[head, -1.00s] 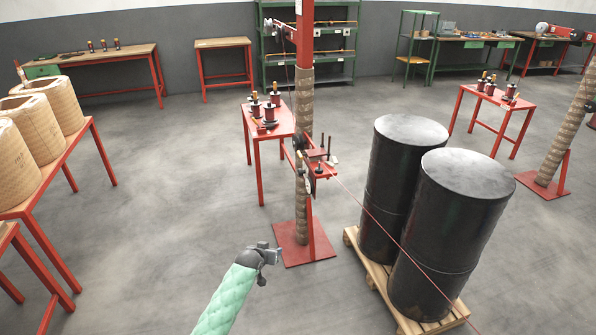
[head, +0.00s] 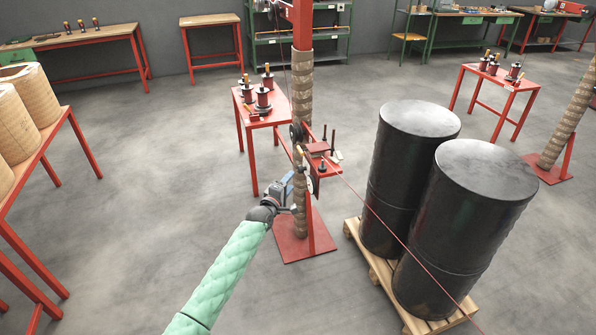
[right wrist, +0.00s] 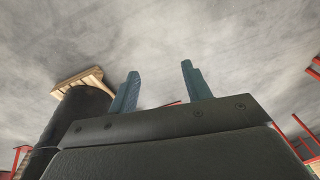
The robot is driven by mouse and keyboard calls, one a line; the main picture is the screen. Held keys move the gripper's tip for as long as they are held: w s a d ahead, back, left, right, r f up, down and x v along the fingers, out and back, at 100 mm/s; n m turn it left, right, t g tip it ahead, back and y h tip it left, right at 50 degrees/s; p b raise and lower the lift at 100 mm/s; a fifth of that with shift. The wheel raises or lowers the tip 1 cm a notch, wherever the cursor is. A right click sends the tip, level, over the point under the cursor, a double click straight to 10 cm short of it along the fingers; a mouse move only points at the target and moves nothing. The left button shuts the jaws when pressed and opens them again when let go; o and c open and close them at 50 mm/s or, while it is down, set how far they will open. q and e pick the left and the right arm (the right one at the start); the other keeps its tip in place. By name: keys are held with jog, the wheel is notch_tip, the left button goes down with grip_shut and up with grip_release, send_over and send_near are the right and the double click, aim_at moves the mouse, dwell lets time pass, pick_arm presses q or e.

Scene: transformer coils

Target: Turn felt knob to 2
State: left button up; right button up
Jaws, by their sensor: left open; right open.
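A red-framed winding stand holds a small red bracket (head: 322,168) with dark wheels and posts, partway up a wrapped column (head: 302,90). A felt knob cannot be made out at this size. My left gripper (head: 288,188), on the green-sleeved arm, is open just left of the column, at about the bracket's lower edge. Whether it touches any part there cannot be told. My right gripper (right wrist: 160,88) shows in the right wrist view, open with its two blue-grey fingers apart and nothing between them.
Two black drums (head: 466,225) stand on a wooden pallet (head: 385,274) right of the column. A thin red wire runs from the bracket past the drums. A red table (head: 242,120) with spools stands behind left. Bare floor lies left of the column.

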aim_at(299, 172)
pick_arm(q)
jog(key=shift+n, duration=0.4)
jog(key=p+x, duration=0.1)
jog(key=x, duration=0.6)
jog(key=shift+w, duration=0.25)
jog(key=shift+w+d+f, duration=0.1)
jog(key=shift+w+d, duration=0.05)
jog(key=shift+w, duration=0.05)
jog(key=c, duration=0.9)
jog(key=shift+c, duration=0.2)
pick_arm(e)
notch_tip(299, 172, down, 6)
jog(key=shift+w, duration=0.15)
